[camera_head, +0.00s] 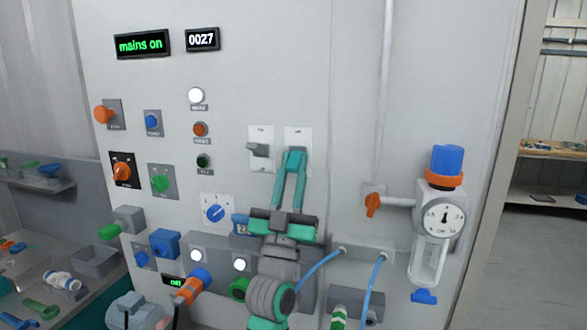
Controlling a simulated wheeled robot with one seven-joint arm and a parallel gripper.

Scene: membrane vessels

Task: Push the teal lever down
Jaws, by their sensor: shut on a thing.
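The teal lever (295,157) sits on a white plate (298,136) on the grey panel, right of a similar plate with a grey lever (258,150). My gripper (291,170) reaches up from below, and its two teal fingers are shut on the teal lever. The fingertips and the lever are close in colour, so their exact contact is hard to make out. The fingers hide the lower part of the lever and its plate.
Left of the levers are indicator lamps (200,129) and several knobs, including a blue dial (215,212). At right are an orange valve handle (373,203) and a gauge (444,218). Blue hoses (318,268) run low beside my arm. The panel above the levers is clear.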

